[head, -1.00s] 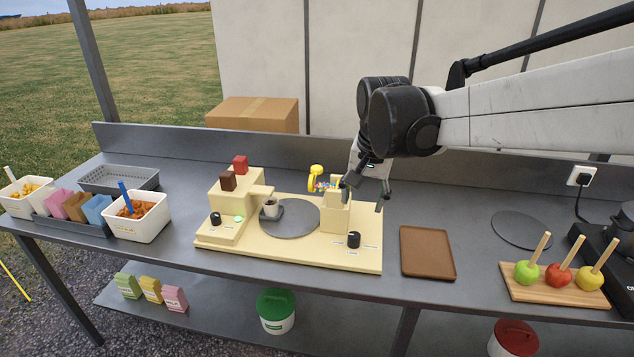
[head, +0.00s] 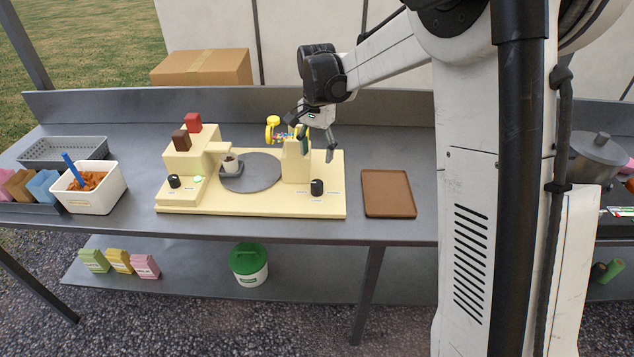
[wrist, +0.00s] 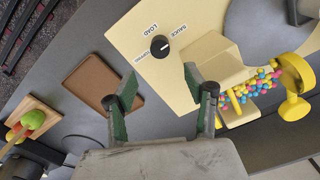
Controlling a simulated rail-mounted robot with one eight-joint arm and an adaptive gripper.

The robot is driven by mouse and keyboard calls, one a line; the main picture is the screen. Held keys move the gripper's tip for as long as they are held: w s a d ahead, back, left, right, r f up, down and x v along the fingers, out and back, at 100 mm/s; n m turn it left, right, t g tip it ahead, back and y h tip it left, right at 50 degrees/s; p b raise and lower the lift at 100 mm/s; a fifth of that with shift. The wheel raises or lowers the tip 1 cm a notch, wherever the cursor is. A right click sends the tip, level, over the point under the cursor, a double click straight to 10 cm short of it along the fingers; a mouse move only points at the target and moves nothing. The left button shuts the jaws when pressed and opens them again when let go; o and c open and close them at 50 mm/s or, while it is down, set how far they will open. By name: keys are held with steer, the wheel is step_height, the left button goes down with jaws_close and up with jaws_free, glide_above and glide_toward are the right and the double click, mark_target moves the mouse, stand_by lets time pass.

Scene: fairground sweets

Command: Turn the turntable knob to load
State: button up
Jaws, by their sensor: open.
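The turntable knob (head: 316,187) is a small black dial at the front right of the cream machine base (head: 270,207). In the wrist view the knob (wrist: 159,45) has a white mark, with the labels LOAD, SAUCE and a third, hard-to-read word around it. I cannot tell for sure which label the mark faces. The grey round turntable (head: 262,176) lies left of the knob, with a small cup (head: 230,165) on a dark holder at its left edge. My gripper (head: 317,147) is open and empty, above and behind the knob. Its fingers (wrist: 160,78) are apart, not touching the knob.
A cream block (head: 296,162) with a yellow dispenser (head: 272,128) and coloured sweets stands beside my gripper. A second black knob (head: 174,181) is at the machine's left. A brown tray (head: 388,194) lies to the right. A white tub (head: 91,192) stands left.

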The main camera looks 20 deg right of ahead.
mark_target(317, 183)
step_height(317, 183, down, 12)
steer(key=shift+r, duration=0.25)
stand_by(0.3)
steer(key=c, duration=1.1)
